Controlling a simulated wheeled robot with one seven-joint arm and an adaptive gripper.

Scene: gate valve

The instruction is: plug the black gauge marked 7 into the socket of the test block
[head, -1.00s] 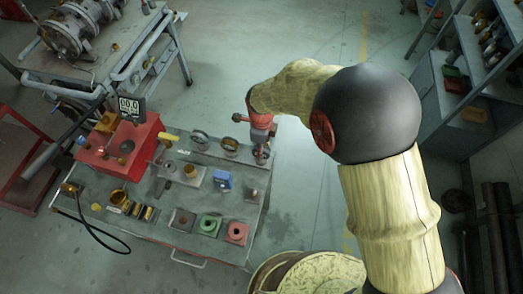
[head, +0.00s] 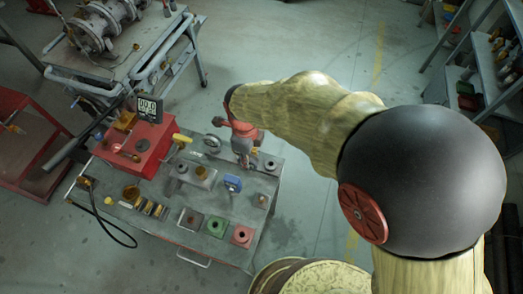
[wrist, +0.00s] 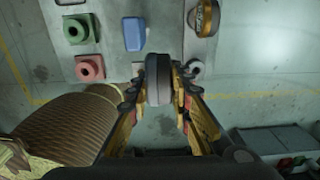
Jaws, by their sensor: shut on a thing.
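My gripper (head: 243,160) is shut on a dark round gauge, seen edge-on as a dark grey body (wrist: 158,78) between the fingers in the wrist view. It is held above the right part of the bench, clear of the things there. Its dial and any number on it face away or are too small to read. The red test block (head: 140,148) stands at the bench's left back, with a small display (head: 150,106) and a dark round socket (head: 143,145) on top.
A brass-rimmed gauge (wrist: 203,18) and an empty grey holder (wrist: 195,68) are near the gripper. A blue-topped part (head: 233,183) and green (head: 216,227) and red (head: 242,236) blocks stand on the bench (head: 190,250). A yellow-handled part (head: 182,139) is beside the test block.

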